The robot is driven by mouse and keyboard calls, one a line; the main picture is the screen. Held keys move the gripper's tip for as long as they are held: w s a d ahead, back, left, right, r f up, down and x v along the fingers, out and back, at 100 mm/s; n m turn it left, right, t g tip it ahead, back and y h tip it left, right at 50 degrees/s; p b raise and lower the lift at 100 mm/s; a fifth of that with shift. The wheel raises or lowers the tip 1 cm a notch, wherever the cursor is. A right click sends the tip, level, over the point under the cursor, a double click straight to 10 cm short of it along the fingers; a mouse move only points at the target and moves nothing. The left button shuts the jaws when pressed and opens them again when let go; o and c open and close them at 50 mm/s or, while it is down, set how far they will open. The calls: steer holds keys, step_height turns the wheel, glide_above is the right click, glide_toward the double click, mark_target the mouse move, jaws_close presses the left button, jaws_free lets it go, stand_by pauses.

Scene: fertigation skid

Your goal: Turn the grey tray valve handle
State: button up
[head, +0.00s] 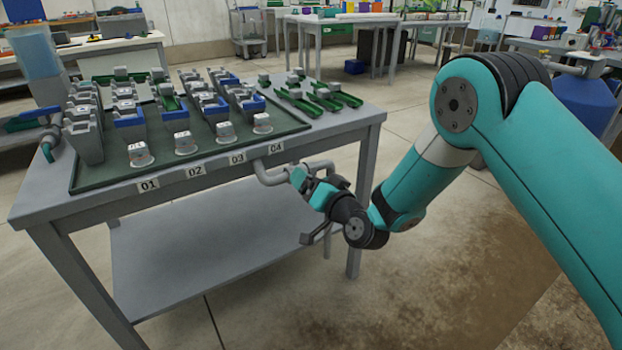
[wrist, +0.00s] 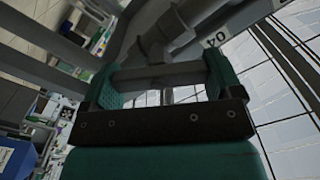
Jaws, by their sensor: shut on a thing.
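The grey valve pipe (head: 268,177) bends out from under the front edge of the green tray, near label 04. The grey valve handle (head: 320,164) is at its right end. My gripper (head: 303,178) is at this end, below the tabletop edge, and partly hides the handle. In the wrist view, the two green fingers of my gripper (wrist: 162,80) stand on both sides of a grey bar of the handle (wrist: 158,73) and are shut on it. The thicker grey pipe (wrist: 175,30) rises behind the bar.
The green tray (head: 100,185) holds rows of grey, blue and green parts on a grey table (head: 350,118). A lower shelf (head: 200,240) and the front right table leg (head: 365,200) are close to my arm. The concrete floor at the front right is clear.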

steer(key=m+p, duration=0.2)
steer(key=m, duration=0.3)
steer(key=shift+m, duration=0.3)
steer(key=m+p, duration=0.1)
steer(key=m, duration=0.1)
steer(key=m+p, duration=0.2)
steer(key=m, duration=0.1)
steer(key=shift+d+f, duration=0.1)
steer(key=shift+f, duration=0.2)
steer(key=o, duration=0.7)
steer(key=shift+o, duration=0.2)
steer(key=shift+d, duration=0.1)
